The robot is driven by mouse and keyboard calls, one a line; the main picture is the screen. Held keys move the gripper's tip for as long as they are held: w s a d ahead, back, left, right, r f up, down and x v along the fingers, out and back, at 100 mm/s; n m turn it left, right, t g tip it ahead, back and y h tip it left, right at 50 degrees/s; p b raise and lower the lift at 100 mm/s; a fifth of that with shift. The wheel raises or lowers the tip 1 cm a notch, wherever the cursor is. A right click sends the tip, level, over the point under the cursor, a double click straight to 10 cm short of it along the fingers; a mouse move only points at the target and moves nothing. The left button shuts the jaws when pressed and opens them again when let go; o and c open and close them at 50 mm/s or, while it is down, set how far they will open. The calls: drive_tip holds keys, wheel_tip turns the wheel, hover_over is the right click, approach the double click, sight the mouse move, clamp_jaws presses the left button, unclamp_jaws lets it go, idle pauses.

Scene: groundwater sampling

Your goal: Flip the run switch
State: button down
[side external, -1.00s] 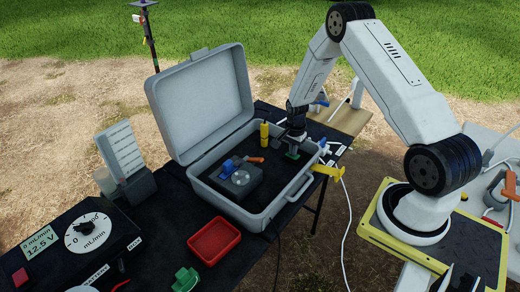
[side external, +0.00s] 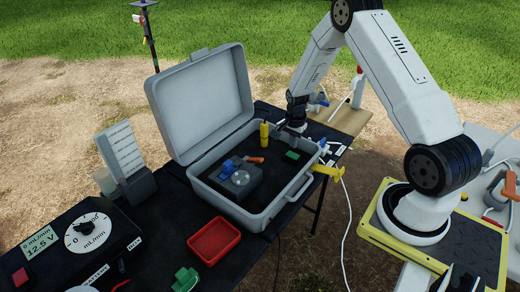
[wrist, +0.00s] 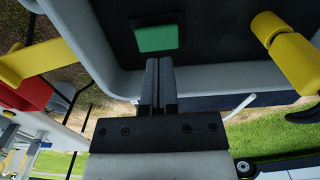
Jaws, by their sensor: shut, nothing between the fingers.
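A black control box (side external: 98,250) stands at the front left of the table, with a dial and a display reading "0 mL/min 12.5 V". A red square part (side external: 20,277) at its left corner looks like a switch; its position is too small to read. My gripper (side external: 294,127) is far from this box, above the back right rim of the open grey case (side external: 262,217). In the wrist view my gripper (wrist: 161,62) is shut and empty, with its fingers together. A green block (wrist: 156,38) lies in the case just beyond the fingertips.
The case also holds a dark pump unit (side external: 232,186) with a blue part, and a yellow cylinder (side external: 264,134). Its raised lid (side external: 203,103) stands behind. A red tray (side external: 214,240), a green piece (side external: 186,279) and a document stand (side external: 120,150) are nearby.

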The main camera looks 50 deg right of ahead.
sight(295, 157)
wheel_tip(295, 157, up, 11)
drive_tip(key=shift+f, duration=0.15)
idle(0.4)
drive_tip(key=shift+w, duration=0.1)
drive_tip(key=shift+s+a, duration=0.15)
drive_tip(key=shift+s, duration=0.5)
drive_tip(key=shift+s+f, duration=0.15)
drive_tip(key=shift+f, duration=6.85)
